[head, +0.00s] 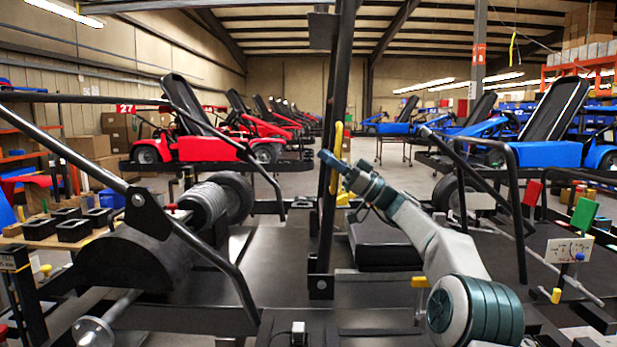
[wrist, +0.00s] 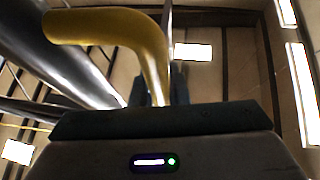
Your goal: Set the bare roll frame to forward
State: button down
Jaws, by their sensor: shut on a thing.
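A tall black frame post (head: 325,200) stands upright in the middle of the head view, with no kart on it. A yellow bent handle (head: 338,138) is at this post. It shows large in the wrist view (wrist: 120,25), beside a shiny dark tube (wrist: 62,50). My gripper (head: 326,157) is at the handle, its blue-grey fingers shut on it. In the wrist view the fingers (wrist: 163,85) meet the handle's lower end, partly hidden behind my gripper's body. Which way the frame is set, I cannot tell for sure.
A black drum (head: 135,258) with sloping bars stands at left near a bench of black bins (head: 75,228). A red kart (head: 205,148) and a blue kart (head: 550,153) sit on stands behind. At right are a marked white plate (head: 569,250) and a green tag (head: 584,215).

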jog(key=d, duration=0.1)
jog(key=d+b, duration=0.1)
jog(key=d+y+b, duration=0.1)
jog(key=shift+s+d+f+t, duration=0.1)
jog(key=shift+s+d+t, duration=0.15)
jog(key=shift+d+t, duration=0.15)
jog(key=shift+m, duration=0.3)
jog(key=shift+d+f, duration=0.1)
jog(key=shift+d, duration=0.05)
jog(key=c, duration=1.4)
grip_release()
jog(key=shift+d, duration=0.15)
jog(key=b, duration=0.3)
send_near(339, 153)
jog(key=d+f, duration=0.4)
jog(key=d, duration=0.1)
jog(key=shift+f, duration=0.3)
jog(key=shift+s+d, duration=0.1)
